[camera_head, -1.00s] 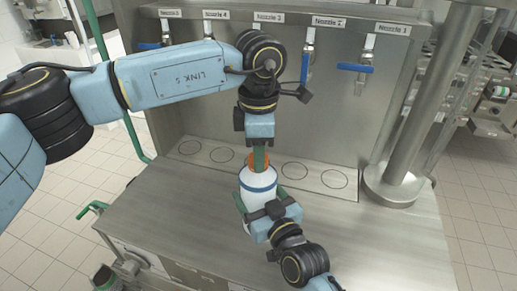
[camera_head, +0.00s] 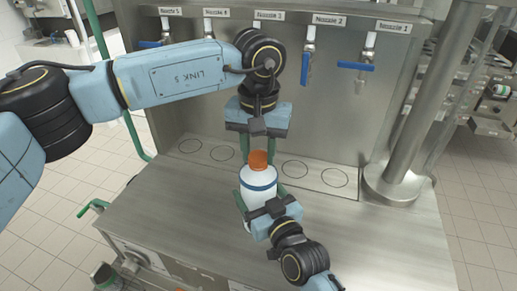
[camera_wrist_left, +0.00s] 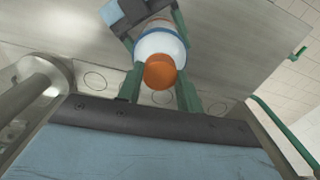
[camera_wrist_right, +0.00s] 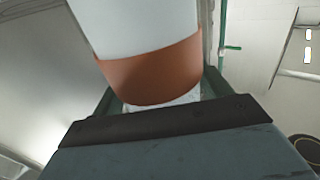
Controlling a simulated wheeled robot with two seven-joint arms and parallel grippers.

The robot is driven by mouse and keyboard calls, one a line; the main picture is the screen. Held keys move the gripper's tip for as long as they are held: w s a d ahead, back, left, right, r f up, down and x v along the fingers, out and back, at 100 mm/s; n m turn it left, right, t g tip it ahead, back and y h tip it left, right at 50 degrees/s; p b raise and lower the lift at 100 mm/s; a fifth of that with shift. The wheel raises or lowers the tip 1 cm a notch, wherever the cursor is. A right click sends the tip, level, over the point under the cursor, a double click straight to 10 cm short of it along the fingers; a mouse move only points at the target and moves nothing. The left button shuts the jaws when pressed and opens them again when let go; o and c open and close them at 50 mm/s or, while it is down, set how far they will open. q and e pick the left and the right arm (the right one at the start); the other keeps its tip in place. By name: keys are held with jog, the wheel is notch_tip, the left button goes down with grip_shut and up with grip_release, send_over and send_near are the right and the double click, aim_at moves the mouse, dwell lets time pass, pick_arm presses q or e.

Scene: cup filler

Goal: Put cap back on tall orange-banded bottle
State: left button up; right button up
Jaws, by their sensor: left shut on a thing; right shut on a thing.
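The white bottle (camera_head: 257,184) stands upright near the middle of the steel counter. It has a blue band near its shoulder and a wide orange band (camera_wrist_right: 155,76) lower down, seen in the right wrist view. The orange cap (camera_head: 259,158) sits at the bottle's mouth; it also shows in the left wrist view (camera_wrist_left: 160,72). My left gripper (camera_head: 258,156) points down from above, shut on the cap with one green finger on each side. My right gripper (camera_head: 258,190) comes from the front, shut around the bottle's body. Whether the cap is fully seated cannot be told.
Behind is a steel filling station with several blue-handled nozzles (camera_head: 357,66) and a strip of marked circles (camera_head: 335,178). A thick steel post (camera_head: 410,140) stands at the right. The counter (camera_head: 370,235) is clear to both sides of the bottle.

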pick_arm(q)
jog(key=m, duration=0.8)
jog(key=shift+a+m, duration=0.1)
jog(key=shift+m, duration=0.2)
jog(key=o, duration=1)
jog(key=shift+c, duration=0.2)
jog(key=shift+r, duration=2.3)
jog(key=shift+c, duration=0.2)
